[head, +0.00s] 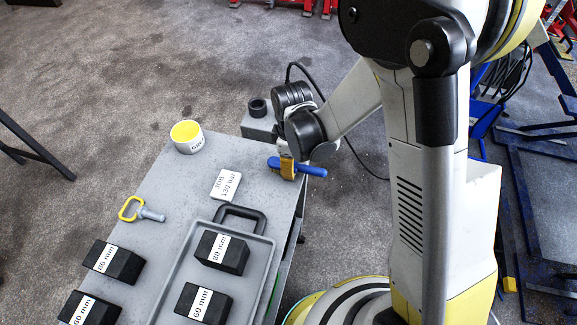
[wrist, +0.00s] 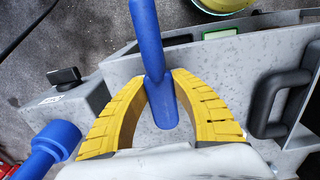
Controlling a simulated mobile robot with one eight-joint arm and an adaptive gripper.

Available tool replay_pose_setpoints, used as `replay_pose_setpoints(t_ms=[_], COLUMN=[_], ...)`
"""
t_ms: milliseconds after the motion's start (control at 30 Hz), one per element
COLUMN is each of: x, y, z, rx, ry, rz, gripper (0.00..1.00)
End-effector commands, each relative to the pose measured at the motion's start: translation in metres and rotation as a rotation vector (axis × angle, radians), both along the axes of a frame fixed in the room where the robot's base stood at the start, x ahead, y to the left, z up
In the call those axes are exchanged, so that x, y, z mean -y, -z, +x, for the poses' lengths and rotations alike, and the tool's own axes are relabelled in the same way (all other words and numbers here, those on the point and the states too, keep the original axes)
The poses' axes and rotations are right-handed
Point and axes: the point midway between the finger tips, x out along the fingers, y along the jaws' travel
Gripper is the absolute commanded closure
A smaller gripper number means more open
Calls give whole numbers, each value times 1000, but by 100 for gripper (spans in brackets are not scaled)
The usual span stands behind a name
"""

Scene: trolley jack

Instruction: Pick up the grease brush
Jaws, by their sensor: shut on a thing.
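The grease brush shows as a blue handle (head: 312,170) by the table's right edge in the head view. In the wrist view the blue handle (wrist: 147,35) runs from the top edge down between the yellow fingers. My gripper (wrist: 163,82) is shut on it, one finger on each side. In the head view my gripper (head: 287,167) covers the middle of the handle. I make out no bristles. I cannot tell whether the brush touches the tabletop or is clear of it.
The grey table (head: 160,180) holds a yellow-filled tub (head: 187,136), a white "JOB 130 bar" card (head: 227,184), and a yellow-handled tool (head: 140,210). A grey tray (head: 258,262) holds black blocks (head: 222,251). More blocks lie left of it. A blue cylinder (wrist: 50,147) shows at lower left in the wrist view.

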Motion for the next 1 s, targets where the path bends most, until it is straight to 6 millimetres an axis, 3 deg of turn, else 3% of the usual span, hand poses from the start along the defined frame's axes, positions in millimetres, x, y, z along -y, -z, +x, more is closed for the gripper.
replay_pose_setpoints(t_ms=[267, 500, 800, 1000], x=[0, 0, 66, 98], y=[-6, -45, -85, -103], z=[0, 0, -21, -31], rx=[0, 0, 0, 0], ry=[0, 0, 6, 3], rz=[0, 0, 0, 0], gripper=[100, 100, 100, 100])
